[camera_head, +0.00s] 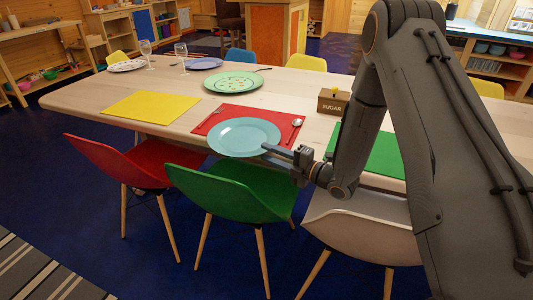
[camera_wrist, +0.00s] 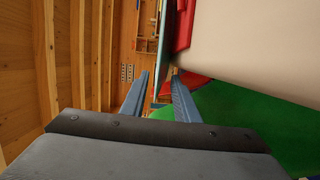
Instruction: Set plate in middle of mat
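A light blue plate (camera_head: 244,137) is level at the front edge of the red mat (camera_head: 270,112), covering the mat's near middle and reaching past the table's front edge. A fork (camera_head: 209,119) shows on the mat's left and a spoon (camera_head: 296,125) on its right. My gripper (camera_head: 268,151) is shut on the plate's near right rim. In the wrist view the plate shows edge-on as a thin strip (camera_wrist: 163,45) beyond my two fingers (camera_wrist: 163,95). I cannot tell whether the plate touches the mat.
A yellow mat (camera_head: 151,107) lies left and a green mat (camera_head: 372,150) right. A sugar box (camera_head: 333,101) stands right of the red mat. A green patterned plate (camera_head: 234,82) lies behind it. Green (camera_head: 232,188), red (camera_head: 125,163) and white (camera_head: 365,222) chairs line the near side.

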